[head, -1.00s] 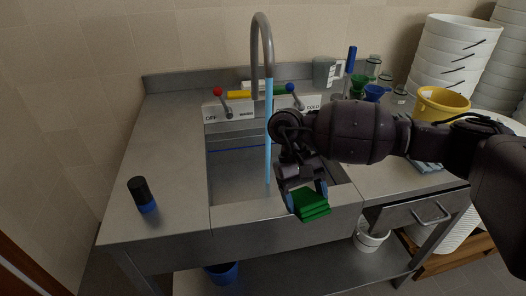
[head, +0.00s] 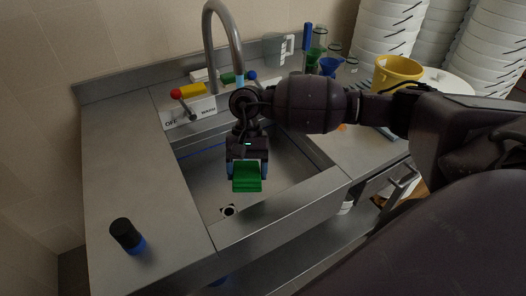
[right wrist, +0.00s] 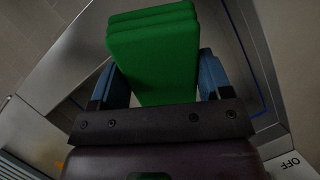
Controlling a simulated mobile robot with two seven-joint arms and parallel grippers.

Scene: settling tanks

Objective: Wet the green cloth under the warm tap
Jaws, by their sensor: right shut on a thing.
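The green cloth (head: 246,178), a folded stack, is held over the sink basin (head: 200,180) by my right gripper (head: 247,164). In the right wrist view the cloth (right wrist: 152,55) sits between the blue finger pads. The tap (head: 208,40) arches over the sink. The red-knobbed lever (head: 185,105) is left of the tap, by the OFF label. The blue knob (head: 252,75) is partly hidden. My left gripper is out of view.
A black and blue bottle (head: 127,236) stands on the clear left counter. The basin's drain (head: 229,211) is uncovered.

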